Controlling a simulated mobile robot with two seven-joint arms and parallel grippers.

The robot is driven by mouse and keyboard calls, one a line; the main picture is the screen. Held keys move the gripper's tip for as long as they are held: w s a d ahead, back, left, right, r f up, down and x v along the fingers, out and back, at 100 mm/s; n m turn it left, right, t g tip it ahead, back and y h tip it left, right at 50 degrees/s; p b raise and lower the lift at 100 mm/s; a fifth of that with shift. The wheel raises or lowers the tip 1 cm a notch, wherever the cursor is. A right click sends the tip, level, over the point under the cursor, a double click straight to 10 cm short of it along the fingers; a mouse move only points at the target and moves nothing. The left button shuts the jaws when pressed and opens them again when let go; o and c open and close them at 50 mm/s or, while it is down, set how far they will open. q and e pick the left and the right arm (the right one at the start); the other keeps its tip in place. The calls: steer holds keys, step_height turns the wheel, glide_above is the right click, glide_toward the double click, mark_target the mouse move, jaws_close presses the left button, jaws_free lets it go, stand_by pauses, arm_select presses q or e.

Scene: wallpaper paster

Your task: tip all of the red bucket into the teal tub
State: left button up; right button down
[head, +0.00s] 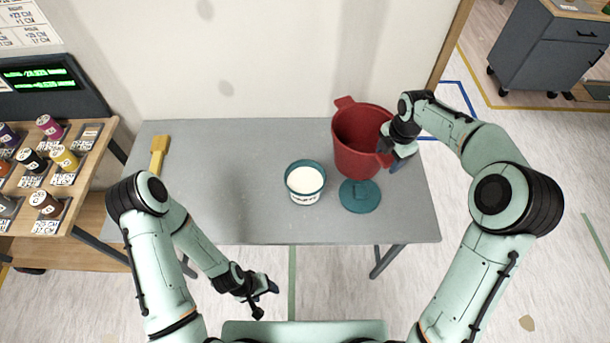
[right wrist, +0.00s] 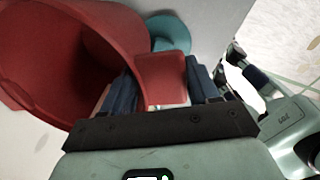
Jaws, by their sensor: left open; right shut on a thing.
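The red bucket (head: 357,150) stands at the right of the grey table, roughly upright; its inside is partly in view and looks red, and I cannot tell its contents. My right gripper (head: 390,150) is shut on the bucket's right-hand handle tab, and the tab (right wrist: 162,72) shows between its fingers in the right wrist view. The teal tub (head: 305,187) stands left of the bucket, open, with white content inside and a pale label on its front. My left gripper (head: 264,296) is open and empty, low in front of the table's front edge.
A round teal lid (head: 360,196) lies on the table (head: 225,200) between tub and front right; it also shows in the right wrist view (right wrist: 170,32). A yellow tool (head: 158,155) lies at the far left. A wooden shelf (head: 80,200) with colored cans stands left. The table's middle left is clear.

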steer(key=shift+r, duration=2.05)
